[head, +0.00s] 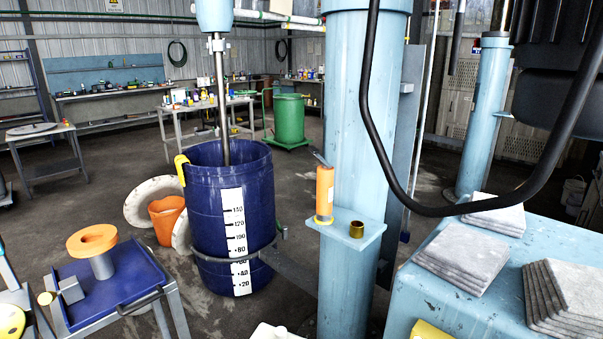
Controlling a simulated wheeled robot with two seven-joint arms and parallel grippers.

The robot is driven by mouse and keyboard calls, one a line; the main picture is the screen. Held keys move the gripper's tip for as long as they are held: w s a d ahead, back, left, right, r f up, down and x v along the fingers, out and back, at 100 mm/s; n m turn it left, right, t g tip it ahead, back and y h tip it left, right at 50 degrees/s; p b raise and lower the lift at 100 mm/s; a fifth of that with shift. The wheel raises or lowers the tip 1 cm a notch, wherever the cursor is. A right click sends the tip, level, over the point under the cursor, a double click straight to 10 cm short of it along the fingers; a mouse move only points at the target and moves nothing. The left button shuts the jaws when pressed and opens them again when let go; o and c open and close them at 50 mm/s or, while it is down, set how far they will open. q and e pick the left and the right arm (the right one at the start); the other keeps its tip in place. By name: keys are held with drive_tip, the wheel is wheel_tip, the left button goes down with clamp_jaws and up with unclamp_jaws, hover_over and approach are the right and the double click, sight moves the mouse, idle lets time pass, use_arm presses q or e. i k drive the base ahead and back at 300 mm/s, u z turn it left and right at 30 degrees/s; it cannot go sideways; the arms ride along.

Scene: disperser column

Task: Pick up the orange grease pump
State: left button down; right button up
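The orange grease pump (324,194) stands upright on a small light-blue shelf (343,235) fixed to the thick blue column (362,130). It has an orange body, a pale yellowish band near its foot and a dark, slanting lever at its top. Nothing is touching the pump from above or in front. Neither of my grippers can be made out in the head view.
A blue barrel (207,210) with a white scale stands left of the column, a stirring shaft reaching into it. A blue-topped cart (130,290) is at lower left. A light-blue bench (440,310) with grey slabs is at right. A thick black hose (376,120) hangs right of the pump.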

sight(325, 178)
drive_tip(key=i, duration=1.05)
drive_tip(key=u, duration=0.75)
